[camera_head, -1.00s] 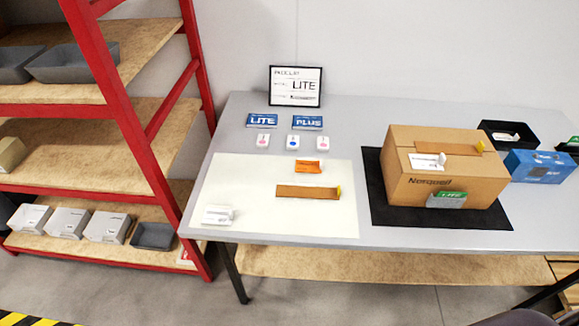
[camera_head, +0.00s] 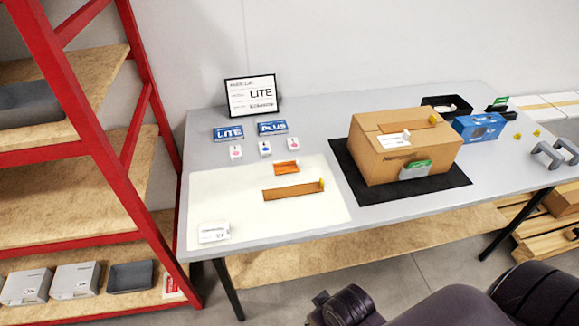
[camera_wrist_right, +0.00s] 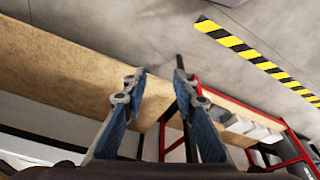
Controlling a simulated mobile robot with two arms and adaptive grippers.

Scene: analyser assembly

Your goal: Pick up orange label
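The orange label (camera_head: 286,168) lies flat on the pale mat (camera_head: 205,205) on the table, just behind a longer brown strip (camera_head: 292,190) with a yellow end. Nothing touches the label. My right gripper (camera_wrist_right: 157,78) shows in the right wrist view with its two blue-padded fingers apart and nothing between them. That view shows floor and shelf boards, not the label. Dark parts of my arm fill the lower right of the head view, well away from the label. My left gripper is not in view.
Behind the label lie small white cards (camera_head: 265,148), blue LITE and PLUS cards (camera_head: 228,133) and a framed sign (camera_head: 251,96). A carton (camera_head: 405,150) stands on a black mat (camera_head: 405,195) to the right. A white item (camera_head: 214,232) lies front left. A red rack (camera_head: 140,230) stands left.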

